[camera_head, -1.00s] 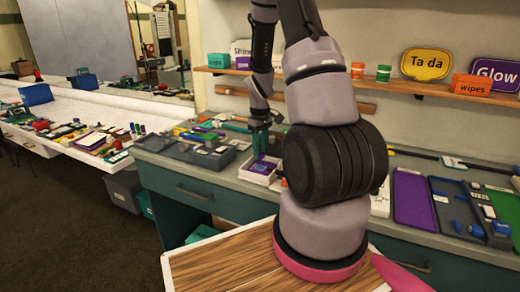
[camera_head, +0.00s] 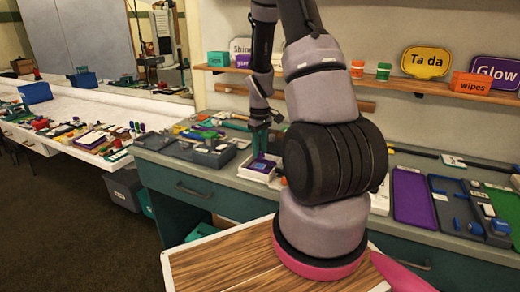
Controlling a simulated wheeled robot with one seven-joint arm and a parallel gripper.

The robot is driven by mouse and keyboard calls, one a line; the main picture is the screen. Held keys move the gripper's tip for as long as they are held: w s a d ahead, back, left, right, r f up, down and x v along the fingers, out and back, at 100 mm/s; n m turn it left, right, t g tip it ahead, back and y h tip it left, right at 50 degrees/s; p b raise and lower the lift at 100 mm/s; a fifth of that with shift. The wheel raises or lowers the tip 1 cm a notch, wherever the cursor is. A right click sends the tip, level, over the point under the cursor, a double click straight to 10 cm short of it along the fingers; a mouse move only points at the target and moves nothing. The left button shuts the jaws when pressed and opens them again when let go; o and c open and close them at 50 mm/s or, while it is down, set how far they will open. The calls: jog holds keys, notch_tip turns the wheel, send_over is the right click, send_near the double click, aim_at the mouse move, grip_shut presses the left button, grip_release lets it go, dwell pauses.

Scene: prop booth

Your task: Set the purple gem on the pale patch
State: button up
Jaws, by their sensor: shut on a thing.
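My gripper (camera_head: 259,142) points straight down over a small white-rimmed tray (camera_head: 247,174) on the back counter. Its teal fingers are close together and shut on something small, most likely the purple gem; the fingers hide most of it. A purple area (camera_head: 262,165) shows inside the tray just below the fingertips. I cannot tell whether it is the gem or the tray's floor. The pale patch cannot be made out clearly at this size. My arm hides the counter just right of the tray.
Grey trays with tools (camera_head: 211,152) stand left of the white-rimmed tray. A purple tray (camera_head: 413,198) and a blue-grey tray (camera_head: 456,205) lie to the right. A shelf (camera_head: 400,84) with signs and tubs runs above the counter. A wooden-topped surface (camera_head: 222,262) is in front.

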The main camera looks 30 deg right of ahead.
aim_at(260, 157)
jog(key=shift+f, duration=0.1)
jog(key=shift+f, duration=0.85)
jog(key=shift+f, duration=1)
dwell(1.7)
jog(key=o, duration=1.2)
jog(key=shift+r, duration=4)
jog(key=shift+r, duration=0.1)
